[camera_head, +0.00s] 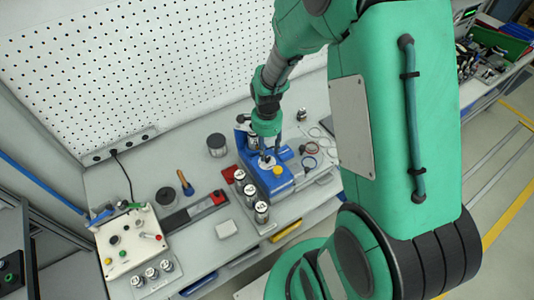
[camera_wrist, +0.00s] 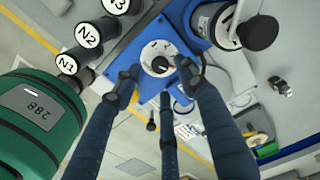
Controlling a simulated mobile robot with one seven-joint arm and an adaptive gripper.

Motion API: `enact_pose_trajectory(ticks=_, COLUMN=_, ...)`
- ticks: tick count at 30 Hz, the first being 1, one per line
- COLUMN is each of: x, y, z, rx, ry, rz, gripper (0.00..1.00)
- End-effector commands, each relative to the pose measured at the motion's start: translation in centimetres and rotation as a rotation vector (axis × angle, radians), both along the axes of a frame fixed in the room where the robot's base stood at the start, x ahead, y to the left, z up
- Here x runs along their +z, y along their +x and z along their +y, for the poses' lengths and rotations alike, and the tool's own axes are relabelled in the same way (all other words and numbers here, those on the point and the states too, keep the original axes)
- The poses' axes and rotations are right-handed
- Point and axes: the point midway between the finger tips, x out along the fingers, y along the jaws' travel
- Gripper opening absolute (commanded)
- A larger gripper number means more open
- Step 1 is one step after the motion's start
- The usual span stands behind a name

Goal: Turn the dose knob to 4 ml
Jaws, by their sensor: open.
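A blue dosing device (camera_head: 283,184) stands on the grey bench, with a yellow button (camera_head: 278,171) on top. Its round white dial, with the black dose knob (camera_wrist: 160,65) at the centre, shows in the wrist view. The dial's marks are too small to read, so I cannot tell the setting. My gripper (camera_head: 266,152) is over the device, pointing down. In the wrist view its dark three-fingered gripper (camera_wrist: 160,78) is open, with the fingertips spread around the knob. I cannot tell whether any finger touches it. In the head view the fingers partly hide the dial.
Several labelled canisters stand close beside the device, among them N2 (camera_wrist: 88,36) and N1 (camera_wrist: 67,64). A white control box (camera_head: 130,243), a dark jar (camera_head: 217,145) and red-and-blue rings (camera_head: 310,155) are also on the bench. A perforated wall panel (camera_head: 150,65) rises behind.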

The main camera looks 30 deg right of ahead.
Motion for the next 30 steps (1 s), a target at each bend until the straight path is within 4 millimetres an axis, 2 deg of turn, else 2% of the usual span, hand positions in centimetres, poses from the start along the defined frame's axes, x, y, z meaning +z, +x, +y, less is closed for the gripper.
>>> enact_pose_trajectory(ticks=6, x=3.8, y=0.1, z=0.0, rx=0.0, ry=-0.001, rz=-0.004, gripper=0.42)
enact_pose_trajectory(ticks=15, x=7.2, y=0.1, z=0.0, rx=0.0, ry=-0.001, rz=-0.002, gripper=0.42)
enact_pose_trajectory(ticks=30, x=7.7, y=0.0, z=0.0, rx=0.0, ry=0.0, rz=0.0, gripper=0.42)
